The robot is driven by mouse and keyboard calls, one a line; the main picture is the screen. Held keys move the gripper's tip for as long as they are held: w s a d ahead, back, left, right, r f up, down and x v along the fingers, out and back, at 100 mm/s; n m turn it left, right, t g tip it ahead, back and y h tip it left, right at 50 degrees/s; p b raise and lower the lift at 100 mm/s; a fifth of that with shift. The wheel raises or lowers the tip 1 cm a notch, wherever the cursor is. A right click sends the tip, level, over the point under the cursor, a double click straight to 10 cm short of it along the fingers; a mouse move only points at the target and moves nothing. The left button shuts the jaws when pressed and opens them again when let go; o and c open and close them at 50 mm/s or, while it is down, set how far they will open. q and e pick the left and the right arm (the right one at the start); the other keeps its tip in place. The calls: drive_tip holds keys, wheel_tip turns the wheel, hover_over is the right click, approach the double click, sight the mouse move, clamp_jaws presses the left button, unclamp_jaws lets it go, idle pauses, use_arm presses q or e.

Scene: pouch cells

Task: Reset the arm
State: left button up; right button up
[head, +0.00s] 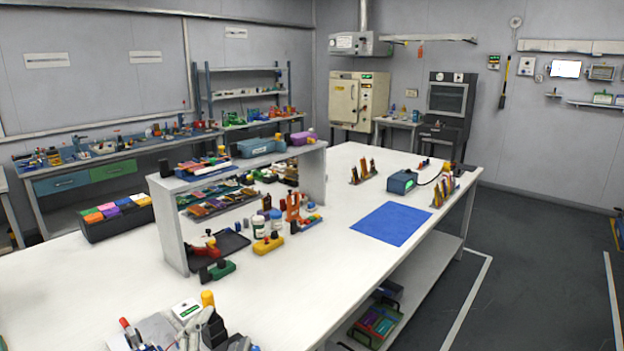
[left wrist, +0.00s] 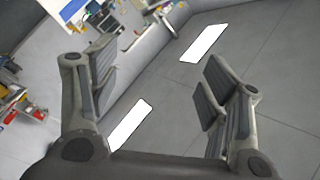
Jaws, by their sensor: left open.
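My left gripper shows clearly in the left wrist view (left wrist: 158,82). In the head view, grey and black parts at the bottom edge, left of centre, look like this gripper (head: 205,330), seen among small items near the table's front; most of the arm is cut off by the frame. My right gripper is in neither view.
A white table (head: 290,285) fills the middle, with a blue mat (head: 391,224) on its bare right part. A grey shelf rack (head: 168,225) stands on it among bottles, tools and trays. A black bin of coloured packs (head: 115,221) sits at left. Dark floor (head: 540,270) is open at right.

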use_arm(q)
drive_tip(key=s+a+f+n+g+y, duration=0.35)
drive_tip(key=s+f+n+g, duration=0.2)
drive_tip(key=f, duration=0.45)
drive_tip(key=s+f+n+g+h, duration=0.1)
drive_tip(key=s+f+n+g, duration=0.1)
drive_tip(key=s+f+g, duration=0.6)
drive_tip(key=s+f+n+g+h, duration=0.15)
drive_tip(key=s+f, duration=0.25)
drive_tip(key=s, duration=0.8)
wheel_tip(320, 180, down, 26)
drive_tip(key=s+g+y, duration=0.1)
drive_tip(key=s, duration=0.1)
drive_tip(key=s+a+f+g, duration=0.1)
drive_tip(key=s+a+f, duration=0.2)
drive_tip(key=s+f, duration=1.3)
drive_tip(key=shift+s+a+f, duration=0.2)
drive_tip(key=shift+s+f, duration=0.2)
drive_tip(key=shift+s, duration=0.2)
